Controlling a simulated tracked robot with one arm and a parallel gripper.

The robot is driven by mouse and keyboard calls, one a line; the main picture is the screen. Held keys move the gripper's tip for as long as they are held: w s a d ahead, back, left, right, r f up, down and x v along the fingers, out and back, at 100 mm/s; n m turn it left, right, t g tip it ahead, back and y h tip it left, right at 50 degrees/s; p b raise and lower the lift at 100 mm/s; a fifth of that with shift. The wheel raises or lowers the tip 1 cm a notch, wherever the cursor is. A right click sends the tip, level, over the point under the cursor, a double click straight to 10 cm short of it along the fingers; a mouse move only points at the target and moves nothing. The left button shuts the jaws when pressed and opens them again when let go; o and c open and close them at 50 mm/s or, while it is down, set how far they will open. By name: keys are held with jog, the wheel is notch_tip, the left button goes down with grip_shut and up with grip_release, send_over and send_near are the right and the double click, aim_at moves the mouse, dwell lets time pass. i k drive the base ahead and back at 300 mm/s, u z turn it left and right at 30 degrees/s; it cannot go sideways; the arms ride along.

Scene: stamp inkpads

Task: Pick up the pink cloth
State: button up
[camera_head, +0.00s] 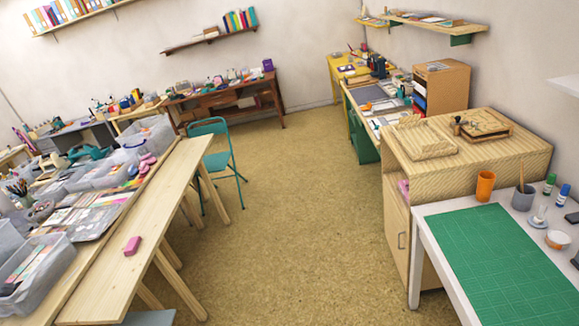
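No pink thing in the camera view is clearly a cloth. A small pink patch (403,189) shows at the upper part of the wooden cabinet (396,225) on the right; it is too small to tell what it is. A pink block-like item (132,246) lies on the bare pale plank bench (150,225) at the left. Pink rounded items (147,164) sit among the clutter farther back on the left. My gripper is not in view.
Open tan floor (275,220) runs between the left benches and the right cabinets. A teal chair (218,155) stands beside the left bench. A white table with a green cutting mat (490,265) and an orange cup (485,186) is at the near right.

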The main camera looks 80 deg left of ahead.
aim_at(133, 244)
jog(key=u, duration=2.75)
jog(key=i, duration=3.35)
jog(key=u, duration=1)
